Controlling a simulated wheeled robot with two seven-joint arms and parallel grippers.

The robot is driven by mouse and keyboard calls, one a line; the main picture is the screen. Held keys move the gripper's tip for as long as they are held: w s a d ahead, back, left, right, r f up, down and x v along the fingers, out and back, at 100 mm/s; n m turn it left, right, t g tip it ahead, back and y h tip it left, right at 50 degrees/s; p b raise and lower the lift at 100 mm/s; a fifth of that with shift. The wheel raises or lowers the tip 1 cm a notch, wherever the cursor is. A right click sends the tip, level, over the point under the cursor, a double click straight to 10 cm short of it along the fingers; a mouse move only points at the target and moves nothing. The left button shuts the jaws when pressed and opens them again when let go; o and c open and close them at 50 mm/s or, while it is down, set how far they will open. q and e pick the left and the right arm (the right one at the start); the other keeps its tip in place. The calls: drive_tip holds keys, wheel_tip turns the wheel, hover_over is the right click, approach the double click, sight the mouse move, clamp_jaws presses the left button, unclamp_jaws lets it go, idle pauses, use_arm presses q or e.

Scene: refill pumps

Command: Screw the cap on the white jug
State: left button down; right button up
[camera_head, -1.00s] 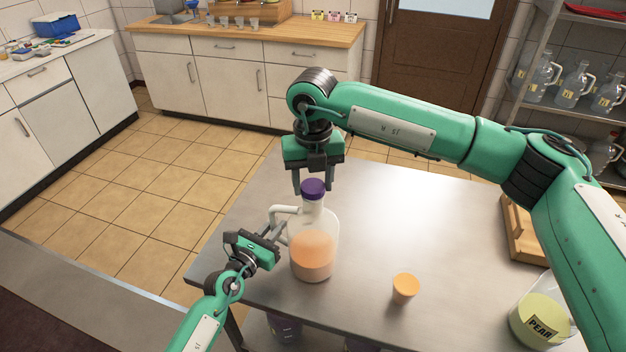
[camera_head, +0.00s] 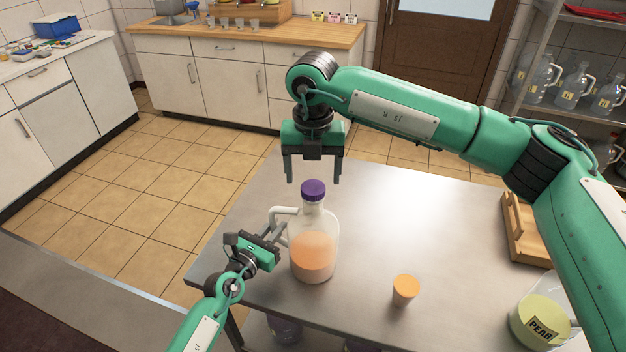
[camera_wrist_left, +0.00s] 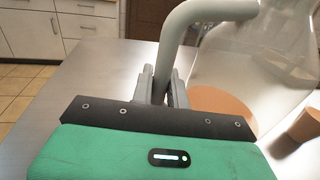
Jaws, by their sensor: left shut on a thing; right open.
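The white jug (camera_head: 314,262) stands upright on the steel table, a clear bottle with orange liquid in its lower part. Its purple cap (camera_head: 313,190) sits on top of the neck; I cannot tell how tightly. My left gripper (camera_head: 277,236) is shut on the jug's pale handle (camera_head: 287,211) from the left side. In the left wrist view the fingers (camera_wrist_left: 161,88) close around the lower part of the handle (camera_wrist_left: 180,40). My right gripper (camera_head: 313,180) is open and empty, fingers pointing down, just above and behind the cap.
An orange-filled cup (camera_head: 404,290) stands on the table (camera_head: 375,220) right of the jug. A pitcher labelled PEAR (camera_head: 540,318) is at the lower right, and a wooden stand (camera_head: 517,230) at the right edge. Table space between jug and stand is clear.

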wheel_tip(320, 180, up, 9)
idle(0.3)
use_arm(q)
drive_tip(key=c, duration=1.3)
unclamp_jaws()
drive_tip(key=b+v, duration=0.2)
drive_tip(key=v, duration=1.2)
use_arm(e)
drive_tip(key=shift+f, duration=1.15)
